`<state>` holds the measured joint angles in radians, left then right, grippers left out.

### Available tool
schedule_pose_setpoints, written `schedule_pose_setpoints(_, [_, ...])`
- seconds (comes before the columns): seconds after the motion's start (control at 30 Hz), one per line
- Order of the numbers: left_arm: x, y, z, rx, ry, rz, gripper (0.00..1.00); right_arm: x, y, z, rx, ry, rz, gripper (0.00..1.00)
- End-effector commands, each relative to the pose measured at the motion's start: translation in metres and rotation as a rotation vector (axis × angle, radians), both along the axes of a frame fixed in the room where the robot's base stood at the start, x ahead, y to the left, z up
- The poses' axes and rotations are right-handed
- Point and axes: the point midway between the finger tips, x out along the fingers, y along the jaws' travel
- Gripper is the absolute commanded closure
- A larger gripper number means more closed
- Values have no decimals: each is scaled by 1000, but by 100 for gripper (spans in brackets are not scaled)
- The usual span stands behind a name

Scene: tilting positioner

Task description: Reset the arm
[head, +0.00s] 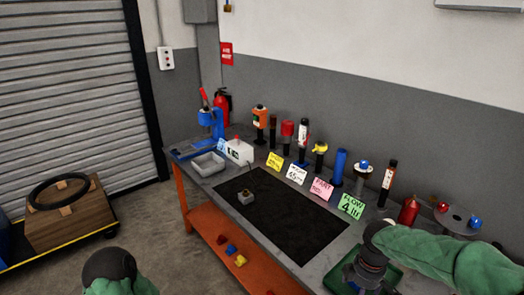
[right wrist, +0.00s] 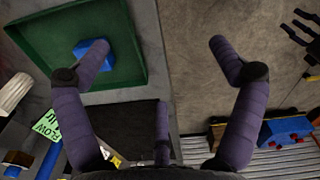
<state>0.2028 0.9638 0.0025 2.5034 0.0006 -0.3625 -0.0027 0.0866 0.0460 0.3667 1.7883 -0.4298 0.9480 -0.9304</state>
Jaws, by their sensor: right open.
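My right arm comes in from the right in the head view, its gripper (head: 366,268) pointing down over the green tray at the table's near right corner. In the right wrist view the purple fingers of this gripper (right wrist: 158,48) are spread wide with nothing between them. A blue block (right wrist: 92,52) lies in the green tray (right wrist: 136,72), behind one fingertip; I cannot tell whether they touch. My left arm shows only as a green sleeve with a dark end at the lower left of the head view. Dark finger-like shapes at the upper right of the wrist view may be my left gripper.
The table holds a black mat (head: 285,225) with a small grey device (head: 246,197), a grey bin (head: 208,164), a blue press (head: 212,120), and a row of tools behind coloured cards. A red bottle (head: 409,210) stands near my right arm.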

Motion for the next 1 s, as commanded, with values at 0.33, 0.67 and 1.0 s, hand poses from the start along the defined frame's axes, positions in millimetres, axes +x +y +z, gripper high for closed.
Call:
schedule_pose_setpoints(0.33, [0,0,-1,0,-1,-1,60,-1,30,-53,77,11,-102,7])
schedule_pose_setpoints(0.67, [0,0,-3,0,0,0,60,-18,79,-134,195,46,-321,7])
schedule_pose_setpoints(1.0, [0,0,-7,0,0,0,60,-89,149,-252,325,150,-835,7])
